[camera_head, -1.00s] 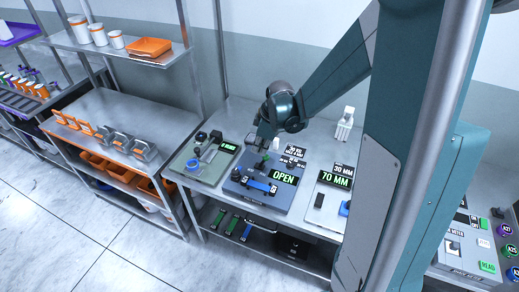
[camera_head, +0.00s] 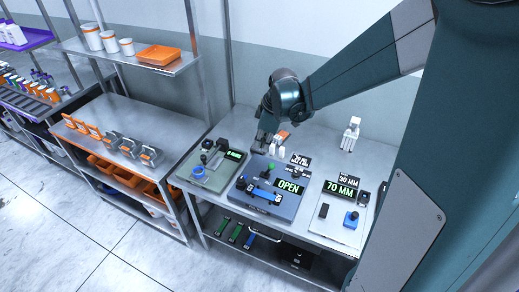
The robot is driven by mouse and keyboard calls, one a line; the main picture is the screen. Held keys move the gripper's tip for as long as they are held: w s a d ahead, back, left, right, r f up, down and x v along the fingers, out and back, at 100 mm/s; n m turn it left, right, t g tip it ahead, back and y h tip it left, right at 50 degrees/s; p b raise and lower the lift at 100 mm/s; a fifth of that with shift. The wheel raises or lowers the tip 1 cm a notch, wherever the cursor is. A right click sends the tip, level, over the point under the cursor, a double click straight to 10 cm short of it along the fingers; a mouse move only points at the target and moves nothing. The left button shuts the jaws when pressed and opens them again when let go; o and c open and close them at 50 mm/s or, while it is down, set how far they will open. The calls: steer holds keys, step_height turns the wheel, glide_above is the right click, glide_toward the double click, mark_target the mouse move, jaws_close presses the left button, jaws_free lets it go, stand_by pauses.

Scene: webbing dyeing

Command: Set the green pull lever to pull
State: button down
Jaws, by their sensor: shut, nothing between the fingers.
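My gripper (camera_head: 261,147) is shut and empty, pointing down over the back left part of the blue-grey panel (camera_head: 239,200) on the middle bench. A small green lever (camera_head: 271,167) stands on this panel, just below and right of the fingertips. It is small in the picture, and I cannot tell whether the fingers touch it or which position it is in. The panel's display (camera_head: 289,187) reads OPEN in green. A blue bar (camera_head: 263,195) lies across the panel's front.
A green-grey panel (camera_head: 186,178) with a blue ring and knobs is at the left. A white panel (camera_head: 336,226) with a 70 MM display is at the right. Orange trays and shelves are further left.

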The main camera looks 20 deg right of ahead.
steer(key=shift+v, duration=1.95)
steer(key=shift+s+d, duration=0.1)
steer(key=shift+s, duration=0.1)
steer(key=s+a+r+m+t+b, duration=0.1)
steer(key=s+a+m+b, duration=0.1)
steer(key=s, duration=0.5)
steer(key=s+a+r+m+t+h+b, duration=0.1)
steer(key=s+a+m+t+b, duration=0.1)
steer(key=s+m, duration=0.3)
steer(key=s+a+m+t+b, duration=0.1)
steer(key=s+m, duration=0.3)
steer(key=s, duration=0.7)
steer(key=shift+s+a+r+t+h+b, duration=0.25)
steer(key=shift+a+r+t+h+b, duration=0.2)
steer(key=shift+b, duration=0.35)
